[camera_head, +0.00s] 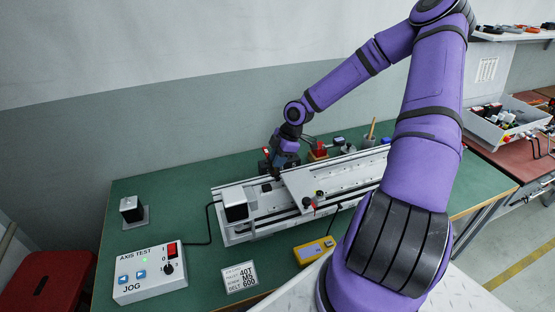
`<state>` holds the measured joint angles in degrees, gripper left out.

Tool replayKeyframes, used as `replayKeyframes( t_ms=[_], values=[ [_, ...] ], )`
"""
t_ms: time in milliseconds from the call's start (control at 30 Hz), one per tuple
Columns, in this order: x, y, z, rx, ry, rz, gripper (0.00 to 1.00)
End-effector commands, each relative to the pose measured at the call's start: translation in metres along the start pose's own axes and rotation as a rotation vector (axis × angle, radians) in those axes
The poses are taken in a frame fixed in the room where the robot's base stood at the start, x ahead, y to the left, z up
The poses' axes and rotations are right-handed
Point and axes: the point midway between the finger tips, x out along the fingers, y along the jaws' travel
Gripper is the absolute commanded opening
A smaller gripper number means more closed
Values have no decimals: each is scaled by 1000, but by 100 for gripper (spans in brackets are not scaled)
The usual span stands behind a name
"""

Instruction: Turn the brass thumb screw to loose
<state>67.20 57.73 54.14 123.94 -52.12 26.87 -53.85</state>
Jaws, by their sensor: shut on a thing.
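A silver linear axis (328,170) lies across the green bench, with a flat carriage plate (310,186) on it. My gripper (277,176) points down over the left half of the axis, just left of the carriage plate. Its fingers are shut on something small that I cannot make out. I cannot pick out the brass thumb screw; the fingers hide the spot below them. A small red and black knob-like part (306,203) sits at the front edge of the carriage plate.
In front are an axis test box (149,275), a white label card (240,277) and a yellow meter (314,250). A red block (319,149) and a cup (368,142) stand behind.

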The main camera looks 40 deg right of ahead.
Motion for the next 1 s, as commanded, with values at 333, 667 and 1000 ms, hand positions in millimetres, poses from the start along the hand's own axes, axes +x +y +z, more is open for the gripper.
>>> replayKeyframes(
  t_ms=[333, 667, 1000],
  values=[
    [0, 0, 1, -62, 1, -27, 0],
    [1, 0, 1, -65, 1, -29, 0],
    [0, 1, 0, -65, 2, -26, 48]
  ],
)
